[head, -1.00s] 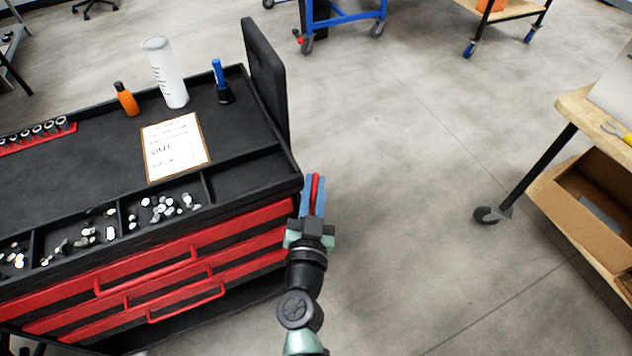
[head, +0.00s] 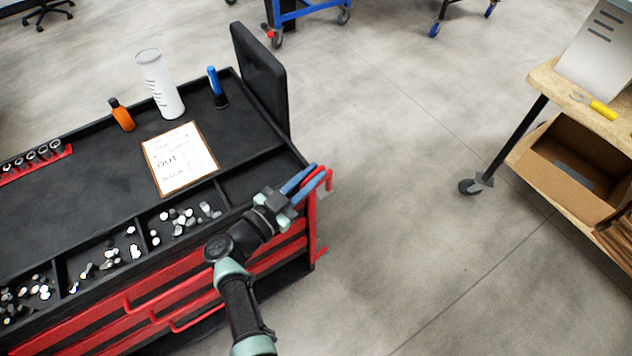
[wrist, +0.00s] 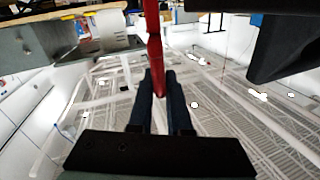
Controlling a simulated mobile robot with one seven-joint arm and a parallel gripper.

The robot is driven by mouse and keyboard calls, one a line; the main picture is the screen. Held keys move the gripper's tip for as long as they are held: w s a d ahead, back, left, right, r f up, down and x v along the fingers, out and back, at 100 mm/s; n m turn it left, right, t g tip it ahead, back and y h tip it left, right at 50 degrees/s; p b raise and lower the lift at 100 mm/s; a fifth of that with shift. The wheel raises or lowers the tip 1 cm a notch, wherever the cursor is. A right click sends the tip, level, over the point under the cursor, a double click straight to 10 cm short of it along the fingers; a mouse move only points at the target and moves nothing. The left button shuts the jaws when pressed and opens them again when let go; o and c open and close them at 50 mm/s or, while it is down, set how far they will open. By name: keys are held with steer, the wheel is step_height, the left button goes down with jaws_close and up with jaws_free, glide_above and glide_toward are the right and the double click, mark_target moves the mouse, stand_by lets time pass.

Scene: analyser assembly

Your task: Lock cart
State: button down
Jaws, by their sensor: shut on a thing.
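The tool cart (head: 85,225) has a black top and red drawers, and stands at the left in the head view. A red bar (head: 329,181), seemingly a handle, shows at its right end, beside the near right corner. My gripper (head: 308,178) reaches over that corner with its blue fingers shut on the red bar. In the wrist view the red bar (wrist: 152,45) runs upright between the dark fingers of my gripper (wrist: 159,82). The cart's wheels are hidden.
On the cart top are a white cylinder (head: 160,85), an orange bottle (head: 121,115), a blue tool (head: 217,88), a clipboard (head: 180,158) and bins of bolts. A wooden bench (head: 545,85) with a cardboard box (head: 575,175) stands right. The floor between is clear.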

steer(key=g+b, duration=0.1)
steer(key=m+g+h+b, duration=0.1)
steer(key=b, duration=0.1)
steer(key=w+m+g+h+b, duration=0.1)
steer(key=shift+a+f, duration=0.3)
steer(key=shift+a, duration=0.05)
steer(key=shift+w+r+m+g+h+b, duration=0.15)
steer(key=shift+m+g+h+b, duration=0.4)
steer(key=shift+b, duration=0.45)
steer(key=shift+r, duration=0.15)
steer(key=c, duration=0.9)
jaws_free()
steer(key=shift+a, duration=0.1)
steer(key=b+v, duration=0.1)
steer(key=v, duration=1.2)
steer(key=shift+w, duration=0.1)
